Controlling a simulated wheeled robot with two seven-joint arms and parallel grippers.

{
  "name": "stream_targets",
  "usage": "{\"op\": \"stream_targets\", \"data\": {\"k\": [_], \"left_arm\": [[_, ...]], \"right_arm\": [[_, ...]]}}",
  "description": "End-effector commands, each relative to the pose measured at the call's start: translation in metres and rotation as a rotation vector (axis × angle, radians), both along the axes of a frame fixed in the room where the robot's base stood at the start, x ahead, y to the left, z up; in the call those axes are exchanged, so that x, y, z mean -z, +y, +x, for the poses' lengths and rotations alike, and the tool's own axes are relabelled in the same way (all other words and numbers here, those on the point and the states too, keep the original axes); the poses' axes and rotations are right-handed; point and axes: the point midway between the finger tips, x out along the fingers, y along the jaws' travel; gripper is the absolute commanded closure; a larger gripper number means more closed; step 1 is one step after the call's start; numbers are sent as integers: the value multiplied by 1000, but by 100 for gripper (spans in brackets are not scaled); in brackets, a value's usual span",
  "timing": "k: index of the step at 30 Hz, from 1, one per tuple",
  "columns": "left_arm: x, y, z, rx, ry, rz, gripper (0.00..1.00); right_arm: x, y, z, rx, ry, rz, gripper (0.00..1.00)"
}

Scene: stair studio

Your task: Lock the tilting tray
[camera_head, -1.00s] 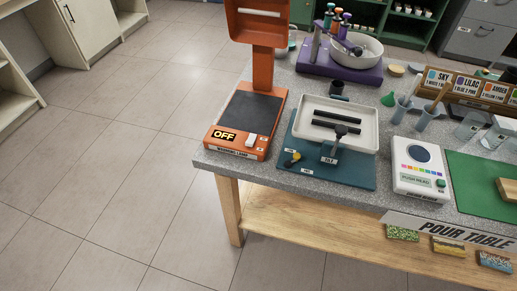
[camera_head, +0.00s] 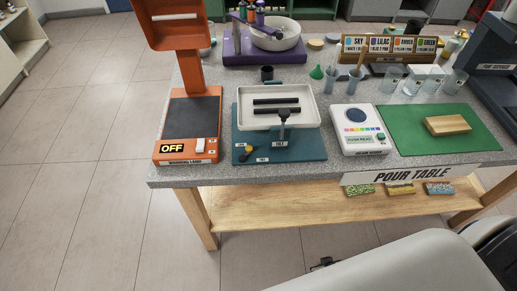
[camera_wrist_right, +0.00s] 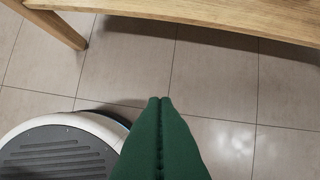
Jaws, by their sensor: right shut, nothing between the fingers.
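The tilting tray (camera_head: 307,113) is a white shallow tray with two dark bars across it. It sits on a teal base board (camera_head: 308,151) on the grey speckled table. A dark lever with a knob (camera_head: 284,113) stands at the tray's front edge, above a small label. A small yellow and black latch-like knob (camera_head: 246,151) sits at the board's front left, beside small labels. My right gripper (camera_wrist_right: 160,100) shows in the right wrist view as green fingers pressed together, with nothing between them, over the floor in front of the table. My left gripper is in no view.
An orange warming lamp marked OFF (camera_head: 187,130) stands left of the tray. A white push-read device (camera_head: 357,126) and a green mat (camera_head: 435,133) with a wooden block lie to the right. A purple stand with a bowl (camera_head: 262,48) is behind. A wooden lower shelf (camera_wrist_right: 230,18) overhangs the floor.

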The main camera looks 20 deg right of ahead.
Motion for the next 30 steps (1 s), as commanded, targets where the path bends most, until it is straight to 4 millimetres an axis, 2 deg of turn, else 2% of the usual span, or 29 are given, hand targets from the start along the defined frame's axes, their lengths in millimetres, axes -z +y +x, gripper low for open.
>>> {"op": "stream_targets", "data": {"k": [1,3,5,6,8,9,12,15,18,20,24,30], "left_arm": [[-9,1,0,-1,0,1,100],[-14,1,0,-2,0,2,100],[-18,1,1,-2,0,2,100],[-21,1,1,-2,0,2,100],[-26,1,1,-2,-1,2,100],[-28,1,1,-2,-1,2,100],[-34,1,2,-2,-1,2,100],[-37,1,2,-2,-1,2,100],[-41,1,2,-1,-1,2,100],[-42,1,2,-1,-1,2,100],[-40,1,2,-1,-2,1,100],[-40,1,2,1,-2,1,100]], "right_arm": [[-40,-10,36,58,-79,24,100],[-89,-13,75,147,-171,79,100],[-134,-10,103,215,-244,140,100],[-165,-6,119,255,-290,187,100],[-213,4,138,311,-350,265,100],[-246,13,147,344,-384,323,100],[-316,34,161,420,-446,478,100],[-368,52,166,497,-474,658,100],[-411,72,163,553,-464,818,100],[-432,82,160,582,-446,899,100],[-433,80,164,647,-404,1017,100],[-436,80,166,684,-374,1086,100]]}}
